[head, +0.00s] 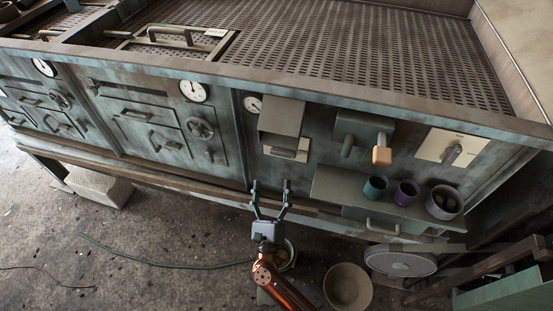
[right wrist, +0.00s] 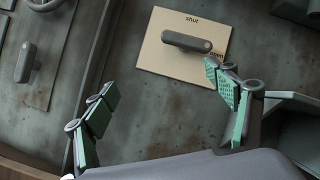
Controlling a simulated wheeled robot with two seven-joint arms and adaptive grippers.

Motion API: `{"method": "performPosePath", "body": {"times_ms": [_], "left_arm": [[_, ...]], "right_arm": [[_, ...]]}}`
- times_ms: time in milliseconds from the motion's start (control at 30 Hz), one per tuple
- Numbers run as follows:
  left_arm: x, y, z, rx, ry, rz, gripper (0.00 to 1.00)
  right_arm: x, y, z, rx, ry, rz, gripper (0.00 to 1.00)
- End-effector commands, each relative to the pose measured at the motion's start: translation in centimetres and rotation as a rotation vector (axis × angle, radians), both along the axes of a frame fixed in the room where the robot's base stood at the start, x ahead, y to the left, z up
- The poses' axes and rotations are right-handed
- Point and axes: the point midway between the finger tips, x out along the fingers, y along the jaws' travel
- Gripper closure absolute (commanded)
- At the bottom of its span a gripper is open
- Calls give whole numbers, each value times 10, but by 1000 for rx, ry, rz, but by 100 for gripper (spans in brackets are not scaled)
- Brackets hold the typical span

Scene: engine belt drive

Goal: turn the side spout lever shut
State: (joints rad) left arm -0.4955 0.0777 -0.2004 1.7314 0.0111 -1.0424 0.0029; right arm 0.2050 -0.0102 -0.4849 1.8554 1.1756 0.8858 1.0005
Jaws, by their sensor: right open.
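A pale plate (right wrist: 160,65) marked "shut" at its top and "open" at its right is on the front panel in the right wrist view. Its dark grey lever (right wrist: 190,42) lies roughly level, with its right end close to "open". In the head view the plate (head: 287,154) shows below a boxy hood (head: 282,118), which hides its upper part and most of the lever. My right gripper (head: 271,188) is open and empty, below and in front of this plate. Its fingers (right wrist: 160,90) stand apart, with the right fingertip near the plate's lower right corner. My left gripper is out of view.
Right of the plate, a shelf (head: 330,187) carries a green cup (head: 375,188), a purple cup (head: 406,193) and a grey pot (head: 444,202). A wheel valve (head: 200,128) is left. A bowl (head: 348,287) stands on the floor.

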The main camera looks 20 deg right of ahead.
Motion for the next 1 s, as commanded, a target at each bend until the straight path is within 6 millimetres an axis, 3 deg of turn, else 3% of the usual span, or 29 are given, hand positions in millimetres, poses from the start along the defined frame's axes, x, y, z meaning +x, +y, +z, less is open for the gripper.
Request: {"method": "performPosePath", "body": {"times_ms": [100, 233, 367, 800, 1000], "left_arm": [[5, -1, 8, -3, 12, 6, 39], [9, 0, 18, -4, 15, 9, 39], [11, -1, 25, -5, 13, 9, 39], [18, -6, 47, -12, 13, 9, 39], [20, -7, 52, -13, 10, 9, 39]], "right_arm": [[-7, -6, 25, 302, -121, 24, 21], [-13, -9, 40, 461, -181, 43, 21], [-8, -14, 48, 493, -195, 48, 21], [39, -45, 71, 486, -191, 46, 21], [46, -50, 74, 486, -189, 46, 21]]}}
